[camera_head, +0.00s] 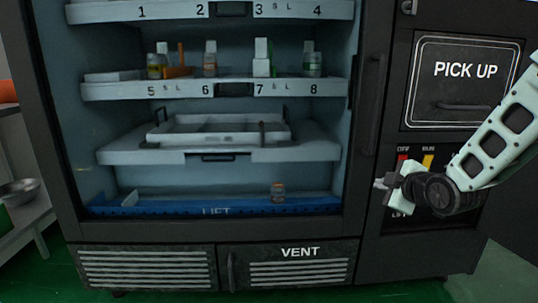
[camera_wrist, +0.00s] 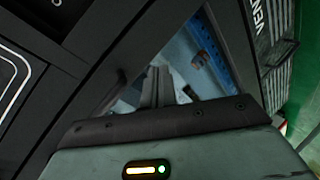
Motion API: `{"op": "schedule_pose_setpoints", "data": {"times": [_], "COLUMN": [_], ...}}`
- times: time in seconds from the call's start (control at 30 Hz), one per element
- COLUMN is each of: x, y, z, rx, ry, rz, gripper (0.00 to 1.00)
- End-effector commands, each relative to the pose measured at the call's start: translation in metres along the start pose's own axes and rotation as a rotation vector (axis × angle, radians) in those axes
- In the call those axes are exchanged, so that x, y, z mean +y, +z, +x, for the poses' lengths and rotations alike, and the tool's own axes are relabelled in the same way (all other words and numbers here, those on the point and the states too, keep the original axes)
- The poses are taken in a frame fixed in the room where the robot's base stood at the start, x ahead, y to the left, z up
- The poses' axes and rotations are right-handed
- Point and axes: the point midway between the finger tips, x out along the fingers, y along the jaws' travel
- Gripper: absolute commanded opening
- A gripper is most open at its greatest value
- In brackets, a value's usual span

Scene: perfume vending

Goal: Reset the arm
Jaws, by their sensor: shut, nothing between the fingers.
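My arm reaches in from the right in the head view, with my gripper (camera_head: 384,184) at the right edge of the vending machine's open front, beside the control panel (camera_head: 440,215). The gripper is shut and empty. In the wrist view my gripper's fingers (camera_wrist: 157,85) are together, pointing toward the machine.
Numbered shelves (camera_head: 210,90) hold several bottles. A pale tray (camera_head: 218,132) sits on the platform above the lift. The PICK UP door (camera_head: 465,85) is closed, right of the opening. A metal bowl (camera_head: 17,192) stands on a side table at the left. Green floor lies in front.

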Motion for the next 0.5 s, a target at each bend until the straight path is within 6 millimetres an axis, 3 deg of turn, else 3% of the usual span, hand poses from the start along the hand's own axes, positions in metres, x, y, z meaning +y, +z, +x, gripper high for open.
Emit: {"op": "schedule_pose_setpoints", "data": {"times": [0.03, 0.2, 0.33, 0.5], "x": [-0.016, -0.092, -0.142, -0.184], "y": [-0.033, -0.099, -0.128, -0.141], "z": [-0.016, -0.085, -0.155, -0.242], "rx": [-0.013, -0.161, -0.331, -0.563], "ry": [-0.095, -0.41, -0.603, -0.758], "rz": [0.067, 0.293, 0.413, 0.495], "gripper": [0.0, 0.0, 0.0, 0.0]}}
